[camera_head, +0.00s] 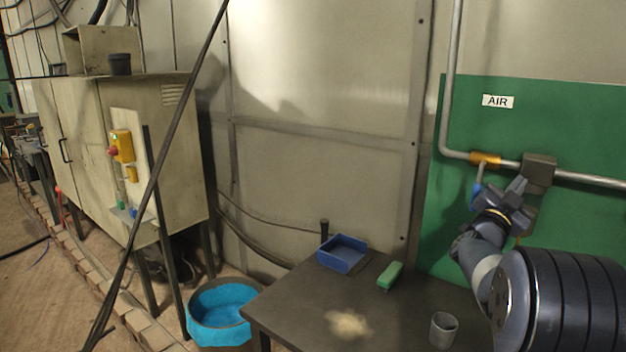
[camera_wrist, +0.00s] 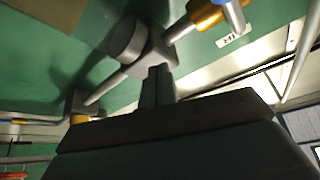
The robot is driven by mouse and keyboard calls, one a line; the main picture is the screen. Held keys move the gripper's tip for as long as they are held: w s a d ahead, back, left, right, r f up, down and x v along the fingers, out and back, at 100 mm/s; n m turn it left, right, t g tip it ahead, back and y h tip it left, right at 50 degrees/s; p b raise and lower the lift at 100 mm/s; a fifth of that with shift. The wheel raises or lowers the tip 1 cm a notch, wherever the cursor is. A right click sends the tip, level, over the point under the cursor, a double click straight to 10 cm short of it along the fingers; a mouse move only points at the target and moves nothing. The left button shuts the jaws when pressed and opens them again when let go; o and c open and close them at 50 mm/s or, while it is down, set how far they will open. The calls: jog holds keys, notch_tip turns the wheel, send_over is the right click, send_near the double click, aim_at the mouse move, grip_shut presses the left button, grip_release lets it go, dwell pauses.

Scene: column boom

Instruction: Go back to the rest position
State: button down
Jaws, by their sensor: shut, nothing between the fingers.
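My gripper (camera_head: 517,187) is at the right of the head view, raised in front of the green panel (camera_head: 570,115) and close to the pipe fittings. Its fingers are shut with nothing between them. In the wrist view the shut fingers (camera_wrist: 157,85) point up toward a grey fitting (camera_wrist: 150,48) on the pipe. I cannot tell whether the fingertips touch it. A blue valve handle (camera_head: 477,194) hangs below the brass-coloured valve body (camera_head: 485,160), just left of my gripper. The handle also shows at the top of the wrist view (camera_wrist: 235,14).
Below stands a dark table (camera_head: 290,312) with a blue bin (camera_head: 343,253), a green block (camera_head: 390,274), a grey cup (camera_head: 443,329) and a pale pile (camera_head: 348,323). A blue-lined tub (camera_head: 222,303) is left of it. A cabinet (camera_head: 75,130) stands at the left. A grey pipe (camera_head: 447,80) runs along the wall.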

notch_tip(320, 180, up, 2)
jog(key=n+t+p, duration=0.1)
jog(key=n+y+p, duration=0.1)
jog(key=n, duration=0.1)
jog(key=shift+s+d+t+p, duration=0.15)
jog(key=shift+t+p, duration=0.15)
jog(key=shift+t, duration=0.1)
jog(key=n+p, duration=0.1)
jog(key=r+n+t+y+p, duration=0.1)
jog(key=shift+n+t+p, duration=0.3)
jog(key=shift+n+p, duration=0.1)
